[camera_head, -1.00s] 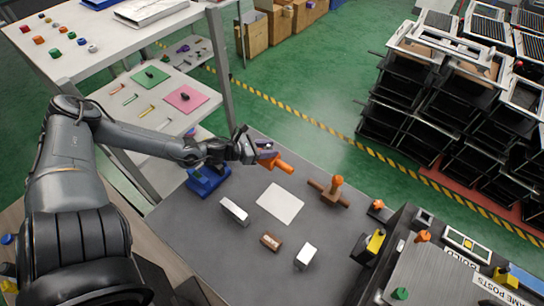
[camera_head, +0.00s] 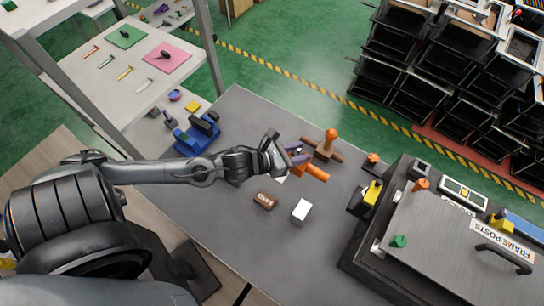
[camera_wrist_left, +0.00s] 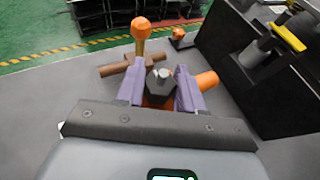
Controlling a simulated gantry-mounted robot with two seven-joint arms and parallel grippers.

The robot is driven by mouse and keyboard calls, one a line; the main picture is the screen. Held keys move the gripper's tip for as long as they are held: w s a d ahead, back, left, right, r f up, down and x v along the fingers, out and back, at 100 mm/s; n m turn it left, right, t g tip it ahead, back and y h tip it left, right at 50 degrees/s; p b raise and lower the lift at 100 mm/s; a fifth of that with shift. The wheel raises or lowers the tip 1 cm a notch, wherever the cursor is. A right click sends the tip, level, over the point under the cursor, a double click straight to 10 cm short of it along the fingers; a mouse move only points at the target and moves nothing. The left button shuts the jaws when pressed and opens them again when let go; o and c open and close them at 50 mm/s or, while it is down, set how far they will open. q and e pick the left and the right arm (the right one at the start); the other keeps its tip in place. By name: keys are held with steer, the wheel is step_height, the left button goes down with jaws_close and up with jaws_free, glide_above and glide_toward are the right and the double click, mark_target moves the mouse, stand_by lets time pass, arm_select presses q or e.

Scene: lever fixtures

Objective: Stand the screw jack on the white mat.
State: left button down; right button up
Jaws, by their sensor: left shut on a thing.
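The screw jack, an orange body (camera_head: 313,172) with a black hexagonal top (camera_wrist_left: 160,84), is held by my left gripper (camera_head: 297,157). The purple fingers are shut on it from both sides, and they also show in the left wrist view (camera_wrist_left: 160,96). An orange cylindrical part sticks out to the right of the fingers. The white mat (camera_head: 281,179) is mostly hidden under my left wrist and gripper; only a sliver shows. The jack appears in front of the mat area in the head view; its height above the table cannot be told. My right gripper is not in view.
A brown cross-shaped fixture with an orange knob (camera_head: 331,135) stands just beyond the jack. A blue device (camera_head: 197,133) is at left. A black fixture bench (camera_head: 440,230) stands at right.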

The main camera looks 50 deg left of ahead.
arm_select(q)
steer(key=shift+s+a+f+p, duration=0.15)
steer(key=shift+s+a+f, duration=0.15)
steer(key=shift+a+f, duration=1.5)
steer(key=shift+s+a+f+p, duration=0.1)
steer(key=shift+s+a+f, duration=0.2)
steer(key=shift+a+f, duration=1.5)
steer(key=shift+s+a+f+p, duration=0.15)
steer(key=shift+s+a+f, duration=0.15)
steer(key=shift+a+f, duration=1.45)
steer(key=shift+a+r, duration=0.1)
steer(key=shift+a, duration=0.05)
steer(key=c, duration=0.7)
jaws_free()
steer(key=shift+s, duration=0.1)
steer(key=shift+p+v, duration=0.9)
steer(key=shift+v, duration=5.05)
